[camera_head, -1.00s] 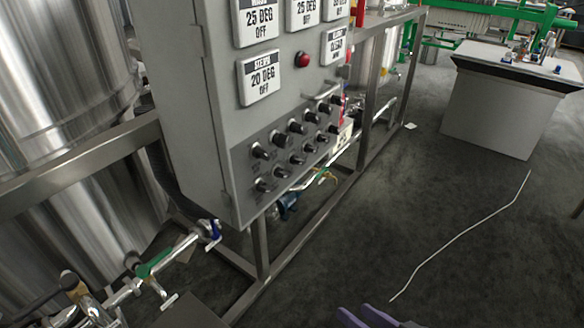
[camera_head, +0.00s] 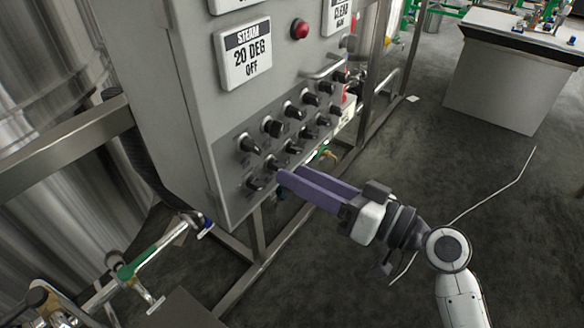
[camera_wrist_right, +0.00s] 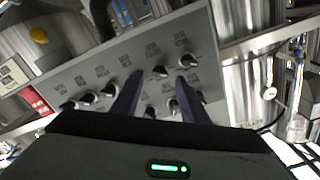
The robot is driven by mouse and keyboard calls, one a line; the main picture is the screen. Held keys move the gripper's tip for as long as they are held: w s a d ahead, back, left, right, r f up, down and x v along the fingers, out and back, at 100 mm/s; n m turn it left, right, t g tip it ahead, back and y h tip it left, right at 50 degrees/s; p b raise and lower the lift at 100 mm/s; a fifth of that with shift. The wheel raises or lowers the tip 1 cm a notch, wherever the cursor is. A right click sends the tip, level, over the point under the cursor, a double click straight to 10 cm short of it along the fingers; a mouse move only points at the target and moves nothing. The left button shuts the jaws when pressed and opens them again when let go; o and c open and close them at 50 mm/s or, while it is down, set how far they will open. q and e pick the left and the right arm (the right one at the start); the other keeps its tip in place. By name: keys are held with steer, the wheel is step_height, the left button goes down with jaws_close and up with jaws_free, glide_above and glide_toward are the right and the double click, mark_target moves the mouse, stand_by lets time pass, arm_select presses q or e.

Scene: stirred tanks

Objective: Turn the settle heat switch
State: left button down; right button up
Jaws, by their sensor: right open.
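The grey control panel (camera_head: 200,110) carries two slanted rows of black rotary knobs with small labels. I cannot read which knob is the settle heat switch. A lower-row knob (camera_head: 272,163) is close to the fingertips of my right gripper (camera_head: 288,172), which has purple fingers and reaches in from the right. In the right wrist view, my right gripper (camera_wrist_right: 158,82) is open, its two dark fingers apart in front of the panel (camera_wrist_right: 120,60). A knob (camera_wrist_right: 160,72) shows between the fingers in that view. I cannot tell whether the fingers touch a knob. My left gripper is not in view.
Above the knobs are a STEAM 20 DEG OFF display (camera_head: 245,55), a red button (camera_head: 300,28) and a metal handle (camera_head: 322,70). A steel tank (camera_head: 50,220) and valved pipes (camera_head: 140,262) are at left.

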mark_target(276, 166)
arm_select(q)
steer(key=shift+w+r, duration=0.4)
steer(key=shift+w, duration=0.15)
arm_select(e)
steer(key=shift+x, duration=1.25)
jaws_close()
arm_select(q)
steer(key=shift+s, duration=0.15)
